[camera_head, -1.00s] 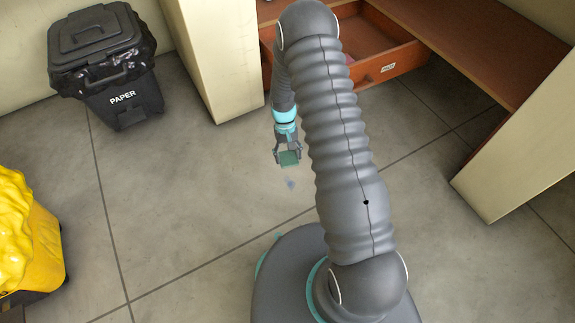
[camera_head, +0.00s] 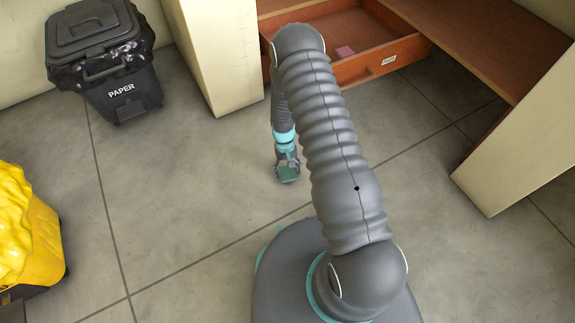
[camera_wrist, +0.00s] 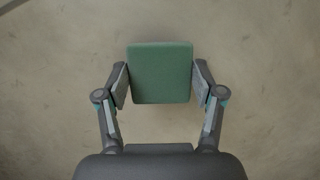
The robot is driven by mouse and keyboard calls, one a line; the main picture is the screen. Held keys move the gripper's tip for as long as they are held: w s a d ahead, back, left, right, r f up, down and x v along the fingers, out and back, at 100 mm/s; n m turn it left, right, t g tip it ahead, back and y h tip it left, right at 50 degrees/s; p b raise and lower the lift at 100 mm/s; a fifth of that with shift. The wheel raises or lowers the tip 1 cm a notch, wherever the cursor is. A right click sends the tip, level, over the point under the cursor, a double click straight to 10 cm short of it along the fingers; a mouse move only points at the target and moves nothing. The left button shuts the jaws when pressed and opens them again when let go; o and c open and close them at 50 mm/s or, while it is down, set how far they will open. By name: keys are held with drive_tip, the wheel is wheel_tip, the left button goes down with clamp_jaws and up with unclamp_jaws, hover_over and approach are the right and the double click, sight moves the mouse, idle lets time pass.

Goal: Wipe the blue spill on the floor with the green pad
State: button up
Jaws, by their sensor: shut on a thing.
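My gripper (camera_head: 287,170) points down at the grey floor, left of my arm's thick links in the head view. It is shut on the green pad (camera_head: 289,174), one finger on each side. In the wrist view the green pad (camera_wrist: 160,72) sits level between the fingertips, with bare floor around it. The blue spill does not show in either view now; the place where it lay is under or behind the pad and gripper. I cannot tell whether the pad touches the floor.
A cream cabinet side (camera_head: 215,55) stands nearby. A black PAPER bin (camera_head: 105,60) and a yellow bin (camera_head: 30,235) stand left. The floor (camera_head: 180,190) between is clear.

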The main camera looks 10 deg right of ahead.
sight(289, 174)
wheel_tip(289, 174, down, 3)
drive_tip(key=shift+r+b, duration=0.1)
drive_tip(key=shift+b, duration=0.5)
drive_tip(key=shift+w+d+f+p, duration=0.1)
drive_tip(key=shift+w+d+p, duration=0.1)
drive_tip(key=shift+d, duration=0.45)
drive_tip(key=shift+w+d+f+p, duration=0.1)
drive_tip(key=shift+w+d+p, duration=0.1)
drive_tip(key=shift+d, duration=0.45)
drive_tip(key=shift+w+d+r, duration=0.1)
drive_tip(key=shift+w+d, duration=0.15)
drive_tip(key=shift+d, duration=0.35)
drive_tip(key=shift+s+a, duration=0.1)
drive_tip(key=shift+a, duration=0.25)
drive_tip(key=shift+s+a, duration=0.25)
drive_tip(key=shift+a, duration=0.4)
drive_tip(key=shift+s+a, duration=0.2)
drive_tip(key=shift+a, duration=0.45)
drive_tip(key=shift+a+r, duration=0.1)
drive_tip(key=shift+a, duration=0.15)
wheel_tip(289, 174, up, 2)
drive_tip(key=shift+d+r+p, duration=0.1)
drive_tip(key=shift+r+p, duration=0.05)
drive_tip(key=shift+p, duration=0.3)
wheel_tip(289, 174, up, 2)
drive_tip(key=shift+r+p, duration=0.1)
drive_tip(key=shift+p, duration=0.5)
drive_tip(key=shift+s+r+p, duration=0.1)
drive_tip(key=shift+r+p, duration=0.65)
drive_tip(key=shift+r, duration=0.8)
